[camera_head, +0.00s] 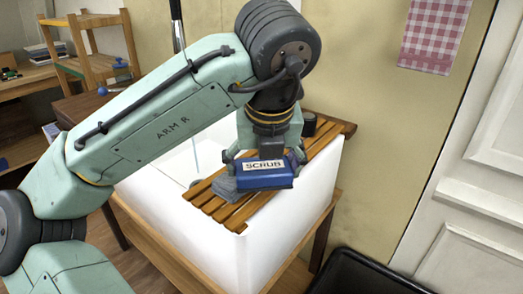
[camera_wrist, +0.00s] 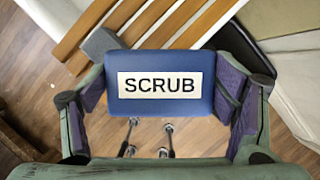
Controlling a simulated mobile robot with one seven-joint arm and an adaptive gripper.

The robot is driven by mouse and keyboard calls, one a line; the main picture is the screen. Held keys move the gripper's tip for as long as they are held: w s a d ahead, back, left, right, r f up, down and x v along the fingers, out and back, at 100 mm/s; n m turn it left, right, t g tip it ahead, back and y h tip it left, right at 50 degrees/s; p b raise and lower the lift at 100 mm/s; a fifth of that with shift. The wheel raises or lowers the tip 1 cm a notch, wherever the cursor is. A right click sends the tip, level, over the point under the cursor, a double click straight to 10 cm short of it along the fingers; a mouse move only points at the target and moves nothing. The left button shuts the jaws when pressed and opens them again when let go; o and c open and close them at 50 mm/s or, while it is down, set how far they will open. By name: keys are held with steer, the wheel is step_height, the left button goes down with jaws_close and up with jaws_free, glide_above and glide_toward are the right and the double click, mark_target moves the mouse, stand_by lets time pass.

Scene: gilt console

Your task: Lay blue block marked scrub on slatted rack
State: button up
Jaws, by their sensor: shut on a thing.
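The blue block with a white label reading SCRUB (camera_head: 265,182) is held label up in my gripper (camera_head: 263,162). In the wrist view the block (camera_wrist: 165,107) sits between the two fingers of my gripper (camera_wrist: 166,84), one at each side. The slatted rack (camera_head: 232,212) is a set of wooden slats on a white box. In the head view the block overlaps the rack's middle; in the wrist view the slats (camera_wrist: 150,22) show beyond its far edge. I cannot tell whether the block touches the slats.
A grey lump (camera_head: 223,188) is on the rack just left of the block. A dark round item (camera_head: 308,124) stands at the rack's far end. The front slats look bare. A wall is behind, and a black bin (camera_head: 370,275) is at lower right.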

steer(key=w, duration=0.3)
steer(key=w+p, duration=0.1)
steer(key=w, duration=0.3)
steer(key=w+f, duration=0.1)
steer(key=w, duration=0.2)
steer(key=shift+w+a+p, duration=0.25)
steer(key=shift+p, duration=0.15)
steer(key=shift+w+f+p, duration=0.1)
steer(key=shift+f+p, duration=0.35)
steer(key=shift+f, duration=1.3)
steer(key=shift+f, duration=0.15)
steer(key=o, duration=1)
steer(key=b+v, duration=0.1)
steer(key=v, duration=1.1)
